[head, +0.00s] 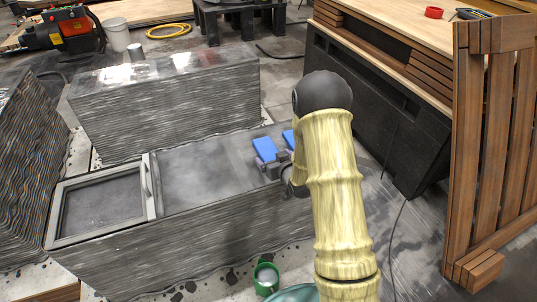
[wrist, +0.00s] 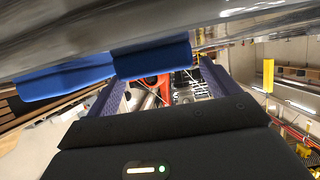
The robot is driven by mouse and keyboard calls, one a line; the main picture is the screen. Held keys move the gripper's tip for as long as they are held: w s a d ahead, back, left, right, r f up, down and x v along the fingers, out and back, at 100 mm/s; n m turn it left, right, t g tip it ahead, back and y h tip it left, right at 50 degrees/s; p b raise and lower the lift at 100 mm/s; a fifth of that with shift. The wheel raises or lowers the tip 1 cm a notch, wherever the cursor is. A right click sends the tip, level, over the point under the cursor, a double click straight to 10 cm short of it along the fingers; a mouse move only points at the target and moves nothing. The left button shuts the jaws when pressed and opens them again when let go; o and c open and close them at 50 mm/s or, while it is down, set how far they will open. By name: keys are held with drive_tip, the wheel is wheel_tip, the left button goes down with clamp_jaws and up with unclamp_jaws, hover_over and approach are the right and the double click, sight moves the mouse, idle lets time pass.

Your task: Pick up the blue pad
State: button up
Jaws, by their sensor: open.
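Two blue pads lie on the flat top of the layered grey concrete block (head: 205,165). In the head view the nearer blue pad (head: 264,148) is beside my gripper (head: 272,160), and the other blue pad (head: 288,138) is partly hidden behind my arm. In the wrist view one blue pad (wrist: 152,58) shows between the ends of the two purple fingers of my gripper (wrist: 160,82). The other blue pad (wrist: 65,77) is to its left, outside the fingers. My gripper is open. I cannot tell whether the fingers touch a pad.
A framed hatch with a handle (head: 103,203) is at the block's left end. Another layered block (head: 165,100) stands behind. A dark cabinet (head: 370,120) and a wooden slatted panel (head: 490,150) are at the right. A green cup (head: 266,277) stands in front of the block.

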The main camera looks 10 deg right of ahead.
sight(269, 153)
drive_tip(key=x, duration=0.2)
drive_tip(key=shift+w+a+f, duration=0.1)
drive_tip(key=shift+w+f, duration=0.05)
drive_tip(key=shift+w, duration=0.15)
drive_tip(key=shift+c, duration=0.2)
drive_tip(key=c, duration=1.1)
